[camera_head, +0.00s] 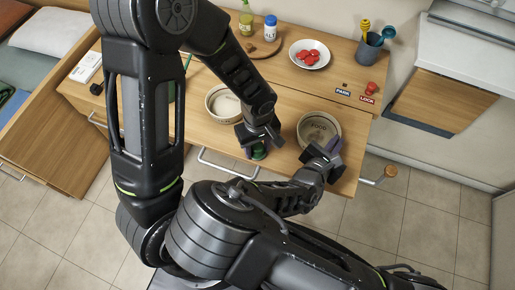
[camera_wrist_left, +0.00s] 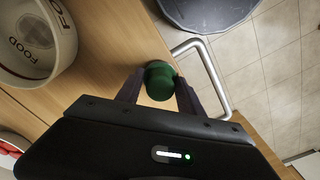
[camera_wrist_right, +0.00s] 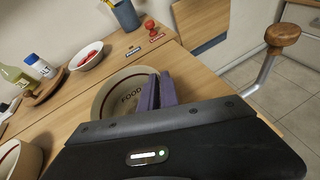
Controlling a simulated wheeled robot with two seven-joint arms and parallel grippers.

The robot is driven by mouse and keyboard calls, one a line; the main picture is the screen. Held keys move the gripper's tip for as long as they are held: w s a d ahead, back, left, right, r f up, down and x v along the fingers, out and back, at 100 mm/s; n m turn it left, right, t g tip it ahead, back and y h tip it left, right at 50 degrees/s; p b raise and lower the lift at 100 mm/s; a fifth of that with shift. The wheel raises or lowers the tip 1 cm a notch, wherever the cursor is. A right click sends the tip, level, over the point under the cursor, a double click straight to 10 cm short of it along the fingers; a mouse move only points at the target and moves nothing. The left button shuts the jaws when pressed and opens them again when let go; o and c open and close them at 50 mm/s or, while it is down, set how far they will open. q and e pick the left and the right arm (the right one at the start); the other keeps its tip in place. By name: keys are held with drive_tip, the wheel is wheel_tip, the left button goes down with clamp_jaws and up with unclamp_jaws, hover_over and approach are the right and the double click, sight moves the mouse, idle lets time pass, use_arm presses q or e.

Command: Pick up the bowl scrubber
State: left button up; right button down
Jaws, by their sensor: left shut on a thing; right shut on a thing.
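The bowl scrubber appears to be the green round-topped piece (camera_head: 259,152) near the table's front edge; it also shows in the left wrist view (camera_wrist_left: 159,82). My left gripper (camera_head: 256,146) is shut on it, with a finger on each side. Its underside is hidden. My right gripper (camera_head: 329,151) is shut on the rim of the right food bowl (camera_head: 313,126), a cream bowl marked FOOD. In the right wrist view the purple fingers (camera_wrist_right: 158,92) are closed together at that bowl's near right rim (camera_wrist_right: 118,93).
A second food bowl (camera_head: 216,98) stands left of the left gripper. Behind are a plate of red pieces (camera_head: 309,54), a round board (camera_head: 265,47) with bottles, a blue-grey cup (camera_head: 368,52) and a red knob (camera_head: 371,88). A metal handle (camera_wrist_left: 205,70) is at the table's front.

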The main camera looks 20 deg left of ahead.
sight(258, 145)
use_arm(q)
clamp_jaws()
wheel_tip(258, 145, up, 10)
idle(0.4)
idle(0.4)
